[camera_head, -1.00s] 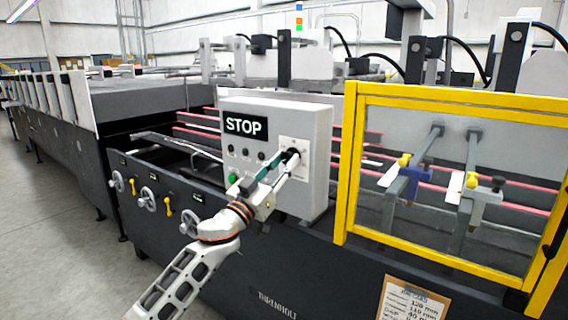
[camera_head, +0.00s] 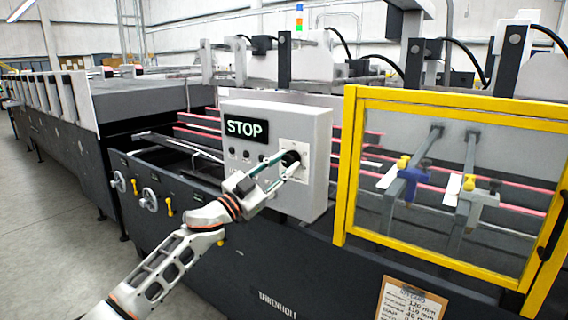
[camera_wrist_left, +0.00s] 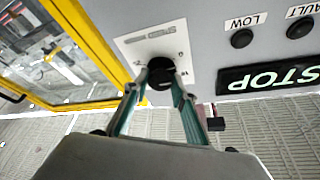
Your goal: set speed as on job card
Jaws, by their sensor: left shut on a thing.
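The grey control box (camera_head: 316,150) stands on the machine's front, with a display (camera_head: 246,128) reading STOP. A black speed knob (camera_head: 291,158) sits on a pale scale plate (camera_head: 296,146) at the box's right side; it also shows in the left wrist view (camera_wrist_left: 160,72). My left gripper (camera_head: 284,166) is shut on the knob, its two fingers on either side of it in the left wrist view (camera_wrist_left: 160,84). The knob's pointer and scale marks are too small to read. The job card (camera_head: 413,300) hangs at the lower right, its bottom cut off. My right gripper is not in view.
A yellow-framed guard (camera_head: 348,165) stands right of the box. Small buttons (camera_head: 232,153) sit below the display, partly hidden by my left gripper. Handwheels (camera_head: 149,199) and yellow levers (camera_head: 168,206) project from the panel at the left. Open floor lies at the far left.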

